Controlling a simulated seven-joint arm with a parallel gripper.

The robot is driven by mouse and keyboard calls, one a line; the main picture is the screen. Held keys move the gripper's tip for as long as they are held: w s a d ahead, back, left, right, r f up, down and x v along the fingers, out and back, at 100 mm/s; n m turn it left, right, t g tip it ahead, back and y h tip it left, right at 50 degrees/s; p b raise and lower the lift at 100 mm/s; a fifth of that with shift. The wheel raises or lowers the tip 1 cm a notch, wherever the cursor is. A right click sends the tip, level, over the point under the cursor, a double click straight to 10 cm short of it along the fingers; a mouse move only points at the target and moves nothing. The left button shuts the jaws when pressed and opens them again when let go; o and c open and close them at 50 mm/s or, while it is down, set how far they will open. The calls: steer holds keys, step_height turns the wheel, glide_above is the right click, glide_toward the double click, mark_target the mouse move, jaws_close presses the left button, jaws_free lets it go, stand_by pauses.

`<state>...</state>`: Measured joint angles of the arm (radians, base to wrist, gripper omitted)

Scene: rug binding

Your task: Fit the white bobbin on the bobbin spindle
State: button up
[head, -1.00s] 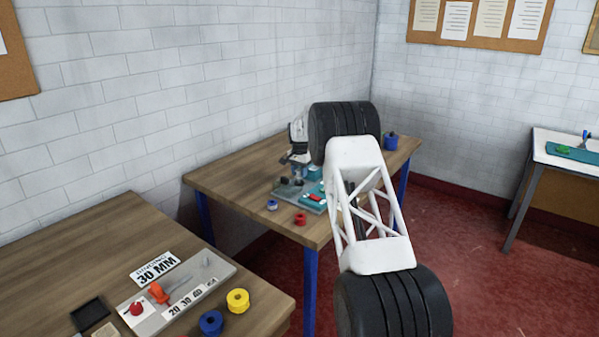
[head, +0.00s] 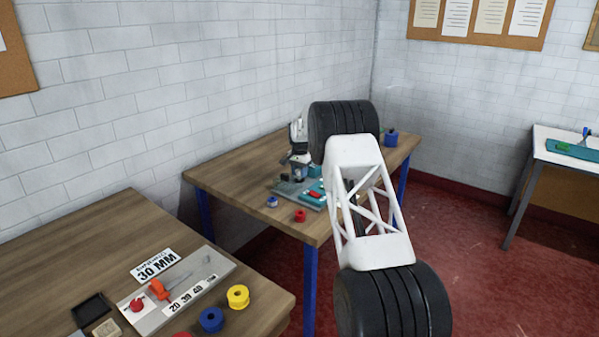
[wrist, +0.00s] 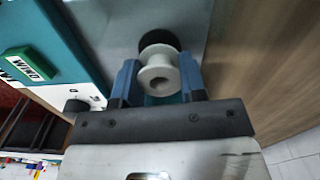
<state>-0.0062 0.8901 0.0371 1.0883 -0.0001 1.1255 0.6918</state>
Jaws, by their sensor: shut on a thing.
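In the wrist view the white bobbin (wrist: 158,76) sits between the two blue fingers of my gripper (wrist: 157,84), which is shut on it. A dark round piece (wrist: 160,40) shows just beyond the bobbin, over a grey plate; I cannot tell if the two touch. The spindle itself is not clearly visible, and may be hidden by the bobbin. A teal housing (wrist: 70,40) with a green WIND button (wrist: 31,63) stands to the left. In the head view my arm covers much of this area.
In the head view, the far wooden table (head: 230,178) holds a red spool (head: 300,215) and a blue spool (head: 272,202) near the teal equipment (head: 312,190). The near table (head: 60,245) bears a 30 MM sign (head: 157,266), a yellow spool (head: 238,296) and a blue spool (head: 211,319).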

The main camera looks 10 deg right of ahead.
steer(key=shift+f, duration=0.7)
steer(key=o, duration=1)
steer(key=shift+r, duration=3.9)
